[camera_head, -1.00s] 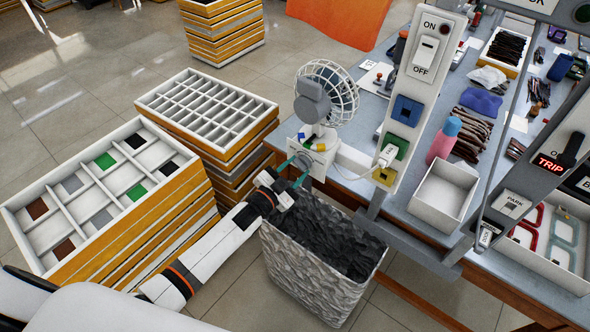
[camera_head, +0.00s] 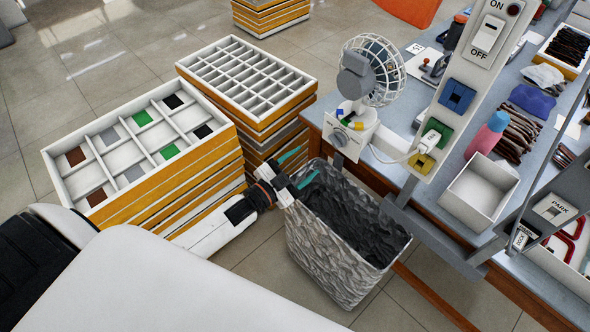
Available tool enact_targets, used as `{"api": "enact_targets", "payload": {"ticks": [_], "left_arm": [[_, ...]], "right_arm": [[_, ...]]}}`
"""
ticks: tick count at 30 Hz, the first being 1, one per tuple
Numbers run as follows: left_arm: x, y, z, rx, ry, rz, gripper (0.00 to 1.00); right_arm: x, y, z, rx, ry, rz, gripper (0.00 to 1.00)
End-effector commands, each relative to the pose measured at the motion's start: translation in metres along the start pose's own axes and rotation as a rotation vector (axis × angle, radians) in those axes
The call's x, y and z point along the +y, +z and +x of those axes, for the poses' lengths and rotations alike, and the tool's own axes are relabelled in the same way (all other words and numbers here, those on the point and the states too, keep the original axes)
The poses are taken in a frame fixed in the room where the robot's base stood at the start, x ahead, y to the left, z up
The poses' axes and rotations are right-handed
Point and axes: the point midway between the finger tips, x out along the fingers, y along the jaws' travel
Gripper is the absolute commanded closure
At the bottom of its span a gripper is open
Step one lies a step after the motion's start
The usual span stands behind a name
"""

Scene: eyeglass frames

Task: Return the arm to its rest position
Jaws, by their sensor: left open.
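My left arm comes in from the lower left. Its gripper (camera_head: 299,169) is open, with two teal fingertips apart and nothing seen between them. It is over the left rim of the grey crumpled-looking bin (camera_head: 335,250), in front of the white fan base. The bin has a dark lining inside. My right gripper is not in view.
A compartment tray with coloured squares (camera_head: 120,157) tops a stack at the left. An empty gridded tray (camera_head: 245,75) stands behind it. A fan (camera_head: 370,72), switch panel (camera_head: 457,95) and empty white box (camera_head: 478,192) are at the table. Floor is clear at the back left.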

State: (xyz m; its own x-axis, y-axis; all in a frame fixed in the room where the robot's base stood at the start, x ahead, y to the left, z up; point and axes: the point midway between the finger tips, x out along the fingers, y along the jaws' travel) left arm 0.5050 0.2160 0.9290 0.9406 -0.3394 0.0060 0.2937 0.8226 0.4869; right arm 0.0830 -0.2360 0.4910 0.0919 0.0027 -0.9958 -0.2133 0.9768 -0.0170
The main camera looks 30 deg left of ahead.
Motion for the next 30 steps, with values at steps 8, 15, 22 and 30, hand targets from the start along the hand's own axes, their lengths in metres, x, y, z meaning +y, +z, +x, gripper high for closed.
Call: {"api": "enact_targets", "payload": {"ticks": [8,15,22,30], "left_arm": [[0.001,0.0,-0.022,-0.001,0.001,-0.001,0.4],[0.001,0.0,-0.022,-0.001,0.001,-0.001,0.4],[0.001,0.0,-0.021,0.0,0.001,-0.001,0.4],[-0.029,-0.081,-0.04,0.212,-0.013,-0.074,0.4]], "right_arm": [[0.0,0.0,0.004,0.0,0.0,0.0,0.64],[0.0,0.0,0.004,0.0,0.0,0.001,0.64],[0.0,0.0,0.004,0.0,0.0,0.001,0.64],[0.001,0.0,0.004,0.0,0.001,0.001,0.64]]}}
